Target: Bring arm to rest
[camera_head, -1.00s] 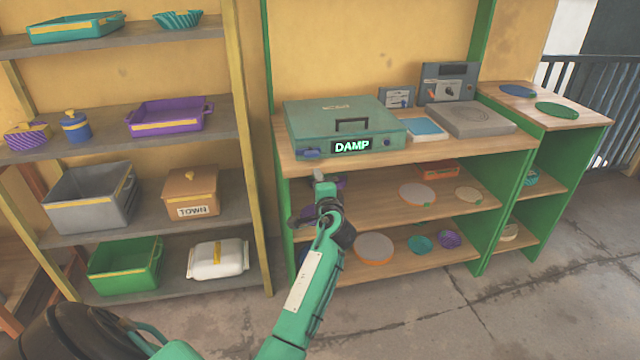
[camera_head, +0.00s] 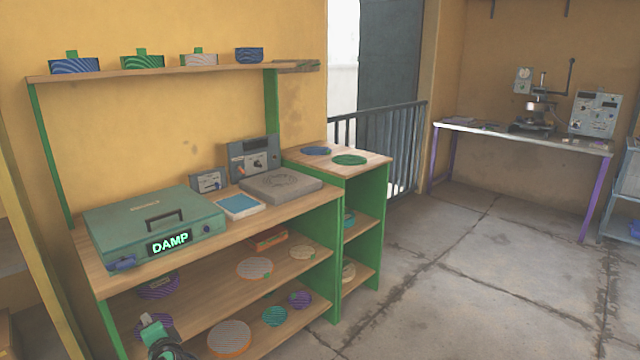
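One arm of mine, which I take for the left, shows only as its end, my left gripper (camera_head: 155,326), at the bottom edge left of centre. It is in front of the lower shelves of the wooden bench (camera_head: 215,257). Its fingers are small and seen at a steep angle, so I cannot tell whether they are open or shut. I see nothing held in it. The rest of this arm is out of the picture, and my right gripper is not in view.
A green case (camera_head: 150,222) with a lit "DAMP" display stands on the bench, left of a grey slab (camera_head: 282,184). Discs lie on the shelves below. A side table (camera_head: 498,136) with instruments stands at the far right. The concrete floor (camera_head: 450,300) between is clear.

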